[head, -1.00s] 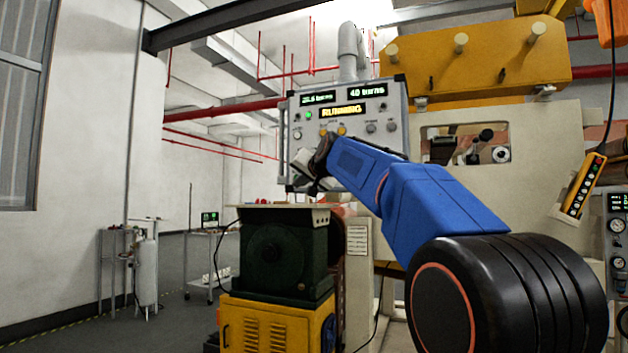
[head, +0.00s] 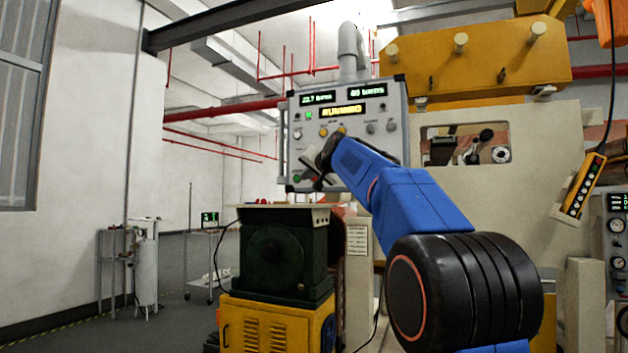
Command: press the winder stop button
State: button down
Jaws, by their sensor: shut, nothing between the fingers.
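The winder's grey control panel (head: 365,150) hangs in the middle of the head view, with two green readouts and an amber display that seems to read RUNNING. A green lamp (head: 308,115) is lit, with a pale round button (head: 297,134) below it. A green button (head: 297,178) shows at the lower left. My gripper (head: 306,168) is shut and empty in front of the panel's lower left part. I cannot make out a stop button; my gripper and blue arm cover part of the panel. Contact cannot be told.
A dark green machine (head: 285,258) on a yellow base stands below the panel, with a flat plate (head: 270,212) on top, close under my gripper. The cream winder body (head: 540,200) fills the right. A yellow pendant (head: 583,188) hangs at far right.

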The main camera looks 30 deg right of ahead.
jog(key=shift+w+d, duration=0.85)
jog(key=shift+d, duration=0.2)
jog(key=shift+w+d, duration=0.8)
jog(key=shift+d, duration=0.25)
jog(key=shift+w+d, duration=0.1)
dwell(0.5)
jog(key=shift+w+d, duration=0.15)
jog(key=shift+d, duration=0.05)
jog(key=shift+w+d, duration=0.3)
jog(key=shift+d, duration=0.1)
dwell(1.0)
jog(key=shift+s+a, duration=0.1)
jog(key=shift+a, duration=0.05)
dwell(0.3)
jog(key=shift+s+a, duration=0.45)
jog(key=shift+a, duration=0.1)
jog(key=shift+s+a, duration=0.8)
jog(key=shift+a, duration=0.2)
jog(key=shift+s+a, duration=0.75)
jog(key=shift+a, duration=0.25)
dwell(0.7)
